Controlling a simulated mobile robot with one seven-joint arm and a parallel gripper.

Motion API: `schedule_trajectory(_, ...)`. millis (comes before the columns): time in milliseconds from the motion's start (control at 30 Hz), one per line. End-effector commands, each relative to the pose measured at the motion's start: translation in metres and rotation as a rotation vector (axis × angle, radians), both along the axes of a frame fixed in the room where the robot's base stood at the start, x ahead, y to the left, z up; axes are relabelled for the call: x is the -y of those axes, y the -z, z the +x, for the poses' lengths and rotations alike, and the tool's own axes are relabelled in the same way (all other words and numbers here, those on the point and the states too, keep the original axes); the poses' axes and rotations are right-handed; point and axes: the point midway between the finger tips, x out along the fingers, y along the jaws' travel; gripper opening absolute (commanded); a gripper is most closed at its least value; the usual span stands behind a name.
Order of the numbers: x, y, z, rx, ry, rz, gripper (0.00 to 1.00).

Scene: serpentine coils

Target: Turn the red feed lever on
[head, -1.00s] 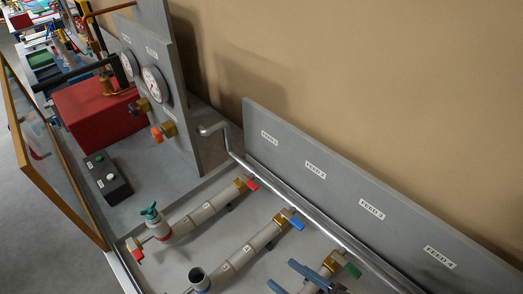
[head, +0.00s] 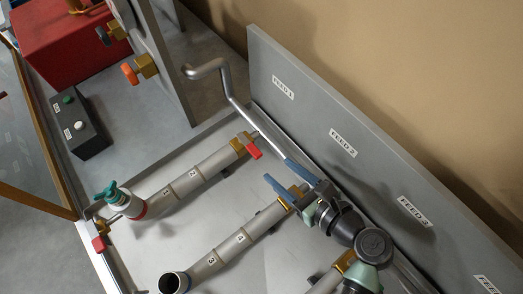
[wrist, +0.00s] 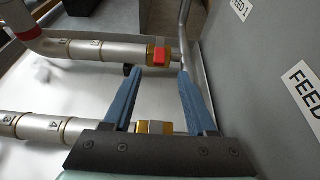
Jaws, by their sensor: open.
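The red feed lever (head: 254,152) sits on a brass valve (head: 239,145) at the end of the upper grey pipe, near the panel label FEED 1. In the wrist view the lever (wrist: 160,54) shows just past and between the fingertips, not touched as far as I can tell. My gripper (head: 279,172) is open and empty, with blue fingers, below and right of the lever in the head view. In the wrist view my gripper (wrist: 161,72) points toward the lever. The lower pipe's valve is partly hidden behind it.
The grey label panel (head: 300,119) stands close to the right of my gripper. A thin metal pipe (head: 240,108) runs along its foot.

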Motion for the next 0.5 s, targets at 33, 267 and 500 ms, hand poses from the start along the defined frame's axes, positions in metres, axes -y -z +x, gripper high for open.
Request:
schedule_trajectory(33,-0.008,0.003,0.008,-0.001,-0.006,0.002,0.57)
schedule_trajectory(267,-0.032,0.02,0.042,0.0,-0.004,0.002,0.57)
schedule_trajectory(500,-0.044,0.03,0.06,0.0,-0.001,0.0,0.57)
